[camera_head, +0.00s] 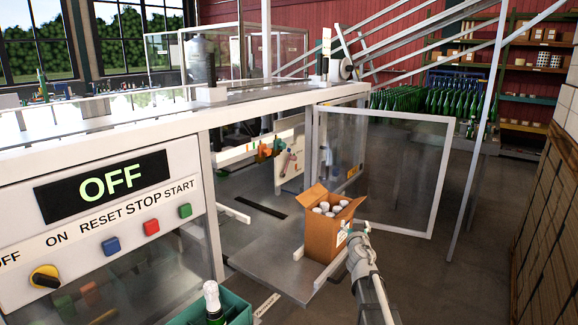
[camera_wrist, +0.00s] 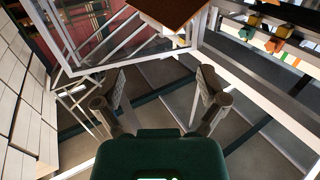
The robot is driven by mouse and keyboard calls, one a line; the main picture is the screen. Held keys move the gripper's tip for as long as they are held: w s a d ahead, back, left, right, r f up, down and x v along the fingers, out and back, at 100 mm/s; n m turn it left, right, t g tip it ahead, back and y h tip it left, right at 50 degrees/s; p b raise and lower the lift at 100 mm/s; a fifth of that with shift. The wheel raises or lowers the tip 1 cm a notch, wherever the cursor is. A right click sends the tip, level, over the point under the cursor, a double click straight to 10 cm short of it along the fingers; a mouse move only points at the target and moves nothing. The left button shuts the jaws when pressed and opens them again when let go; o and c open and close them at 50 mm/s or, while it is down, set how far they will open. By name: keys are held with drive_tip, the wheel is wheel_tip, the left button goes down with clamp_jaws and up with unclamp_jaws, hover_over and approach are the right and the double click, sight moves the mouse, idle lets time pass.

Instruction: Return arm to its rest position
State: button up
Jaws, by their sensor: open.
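My gripper (camera_head: 350,230) is at the end of my arm in the lower right middle of the head view. In that view its tip overlaps the right edge of an open cardboard box (camera_head: 318,237). Contact cannot be told from there. In the wrist view my gripper (camera_wrist: 160,88) has its two fingers spread wide, with nothing between them and only floor behind. The box (camera_wrist: 172,12) shows at the top of the wrist view, beyond the fingertips and apart from them.
The box holds several white-topped items and stands on a metal platform (camera_head: 262,262). An open clear door (camera_head: 385,175) with a white frame stands behind my gripper. A green crate (camera_head: 238,308) with a bottle (camera_head: 213,300) is at the front. Stacked cartons (camera_head: 548,220) line the right; floor between looks clear.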

drive_tip(key=s+d+f+m+g+h, duration=0.35)
drive_tip(key=s+f+g, duration=0.75)
drive_tip(key=s, duration=0.4)
drive_tip(key=s+a+f+n+g+y, duration=0.2)
drive_tip(key=s+a+f+g+y, duration=0.1)
drive_tip(key=s, duration=0.5)
drive_tip(key=s+a+f+n+g+y, duration=0.3)
drive_tip(key=s+a, duration=0.3)
drive_tip(key=s, duration=0.2)
drive_tip(key=shift+a+f+g, duration=0.3)
drive_tip(key=shift+f, duration=0.3)
drive_tip(key=shift+w, duration=0.1)
drive_tip(key=c, duration=0.5)
